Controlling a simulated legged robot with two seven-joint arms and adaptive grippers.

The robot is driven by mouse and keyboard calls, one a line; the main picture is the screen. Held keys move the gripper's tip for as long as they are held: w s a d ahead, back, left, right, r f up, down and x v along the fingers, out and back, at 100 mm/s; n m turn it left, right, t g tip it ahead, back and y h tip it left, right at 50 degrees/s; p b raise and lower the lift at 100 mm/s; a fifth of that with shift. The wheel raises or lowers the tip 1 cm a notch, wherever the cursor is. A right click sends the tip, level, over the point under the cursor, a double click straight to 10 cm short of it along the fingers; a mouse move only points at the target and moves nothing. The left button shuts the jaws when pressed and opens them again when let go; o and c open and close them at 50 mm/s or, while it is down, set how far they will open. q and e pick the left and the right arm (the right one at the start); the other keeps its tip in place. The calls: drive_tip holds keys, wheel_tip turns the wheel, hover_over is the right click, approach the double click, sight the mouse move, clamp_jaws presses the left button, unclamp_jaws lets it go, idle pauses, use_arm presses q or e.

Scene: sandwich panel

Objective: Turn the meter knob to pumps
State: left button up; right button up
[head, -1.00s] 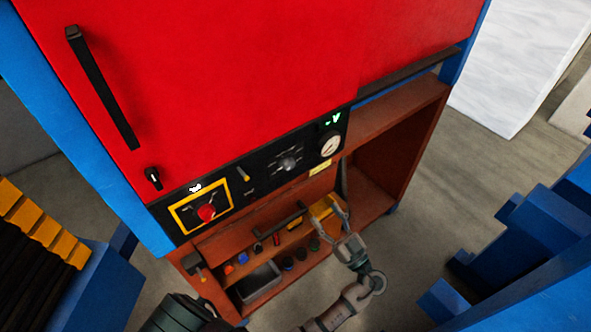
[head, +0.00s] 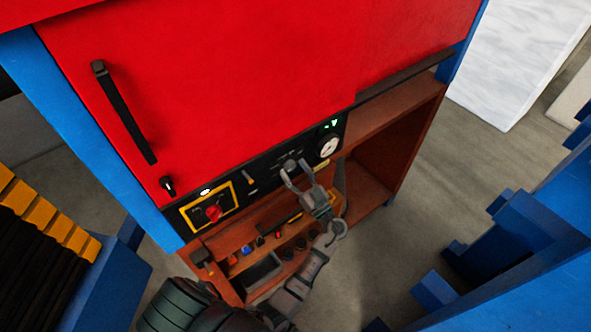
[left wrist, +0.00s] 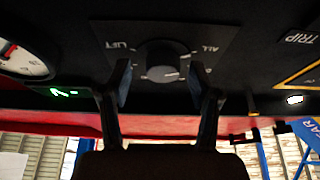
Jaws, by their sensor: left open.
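The meter knob is a round grey dial (left wrist: 163,62) on a black plate, with "LIFT" and "ALL" lettering beside it in the left wrist view. Its pointer mark faces "ALL" less than it faces the lower right, and the "pumps" label cannot be made out. In the head view the knob (head: 290,164) sits on the black control panel, close to my left gripper (head: 297,172). My left gripper is open, its two fingers (left wrist: 163,88) spread to either side of the knob. Whether they touch it cannot be told. My right gripper is not seen.
A round white gauge (head: 329,147) and green display (head: 330,125) are right of the knob in the head view. A red switch in a yellow frame (head: 213,213) is to the left. An open shelf with small items lies below. A red door (head: 220,80) rises above.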

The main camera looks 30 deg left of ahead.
use_arm(q)
drive_tip(key=shift+a, duration=0.15)
drive_tip(key=shift+c, duration=0.9)
drive_tip(key=shift+a, duration=0.1)
drive_tip(key=c, duration=1)
drive_tip(key=shift+o, duration=0.2)
drive_tip(key=shift+f, duration=0.1)
